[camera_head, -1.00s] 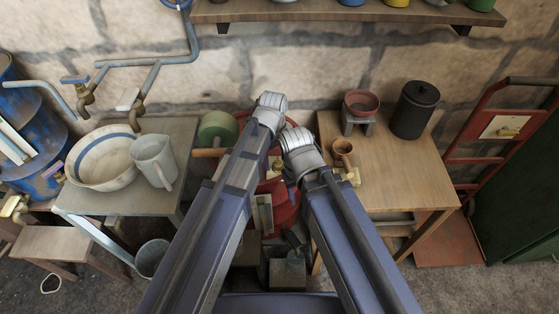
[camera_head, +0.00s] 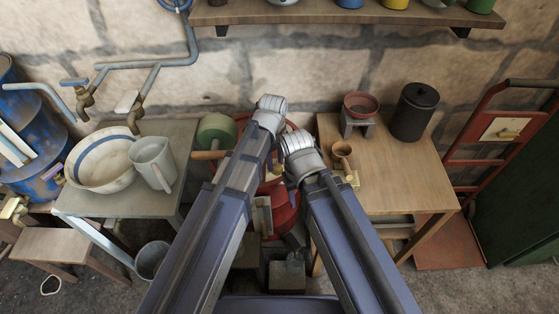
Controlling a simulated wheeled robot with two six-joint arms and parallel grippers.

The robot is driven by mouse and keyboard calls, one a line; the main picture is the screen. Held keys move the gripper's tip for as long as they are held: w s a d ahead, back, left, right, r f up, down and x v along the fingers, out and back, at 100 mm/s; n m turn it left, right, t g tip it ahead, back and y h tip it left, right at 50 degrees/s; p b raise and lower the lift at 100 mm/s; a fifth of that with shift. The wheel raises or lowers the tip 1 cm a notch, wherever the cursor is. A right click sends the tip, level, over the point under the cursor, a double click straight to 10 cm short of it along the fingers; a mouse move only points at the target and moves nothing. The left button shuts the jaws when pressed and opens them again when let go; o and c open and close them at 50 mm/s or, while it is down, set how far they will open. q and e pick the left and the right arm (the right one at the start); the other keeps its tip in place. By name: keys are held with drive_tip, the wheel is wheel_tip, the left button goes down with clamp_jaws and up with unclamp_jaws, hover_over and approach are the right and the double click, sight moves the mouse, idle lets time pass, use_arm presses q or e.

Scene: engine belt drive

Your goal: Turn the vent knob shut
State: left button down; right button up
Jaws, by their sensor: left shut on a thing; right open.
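A red machine (camera_head: 286,217) stands in the gap between two tables, largely covered by my arms. A small brass part (camera_head: 277,168) shows on it between the arms; I cannot tell whether it is the vent knob. My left gripper (camera_head: 270,108) is at the far end of the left arm, over the back of the machine. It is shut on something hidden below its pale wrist. My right gripper (camera_head: 300,158) is lower and just to the right, above the machine beside the right table. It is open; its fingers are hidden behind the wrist.
A green roller (camera_head: 216,130) and a wooden handle (camera_head: 208,154) lie left of the arms. The left table (camera_head: 105,202) holds a basin (camera_head: 100,158) and a jug (camera_head: 152,160).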

sight(277, 166)
use_arm(q)
drive_tip(key=shift+s+n, duration=0.2)
drive_tip(key=shift+n, duration=0.4)
use_arm(e)
drive_tip(key=shift+a, duration=0.1)
use_arm(q)
drive_tip(key=c, duration=0.9)
unclamp_jaws()
drive_tip(key=shift+c, duration=0.2)
drive_tip(key=o, duration=0.4)
drive_tip(key=shift+d, duration=0.15)
drive_tip(key=shift+s+d+r, duration=0.1)
drive_tip(key=shift+s+d, duration=0.2)
drive_tip(key=shift+s, duration=0.05)
drive_tip(key=shift+s+d+r+p, duration=0.1)
drive_tip(key=shift+r+p, duration=0.8)
drive_tip(key=shift+p, duration=0.15)
drive_tip(key=r+p, duration=0.5)
drive_tip(key=shift+w+a+r, duration=0.25)
drive_tip(key=shift+w+a+r+p, duration=0.15)
drive_tip(key=shift+r+p, duration=0.25)
drive_tip(key=shift+p, duration=0.25)
use_arm(e)
wheel_tip(277, 166, up, 8)
